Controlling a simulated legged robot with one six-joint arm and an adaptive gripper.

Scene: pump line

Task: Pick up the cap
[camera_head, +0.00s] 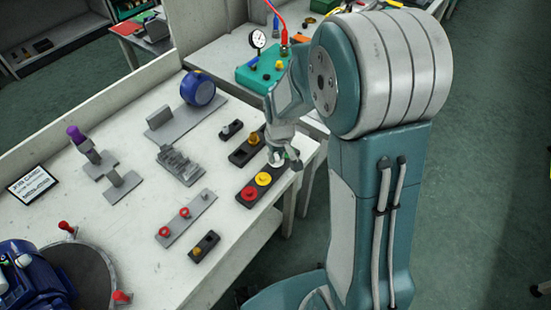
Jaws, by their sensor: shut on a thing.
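My gripper (286,158) points down at the far end of a black strip (255,188) on the white table, near its right edge. It is shut on a small pale cap (275,158), which shows only in part between the fingers. I cannot tell whether the cap is still touching the strip. A yellow cap (263,179) and a red cap (249,193) sit on the same strip, nearer to the camera.
Close to the gripper stands another black strip (243,153) with an orange knob. A grey strip (185,217) with red knobs, stepped grey blocks (180,165) and a blue wheel (198,88) stand to the left. A green box (262,72) with a gauge is behind.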

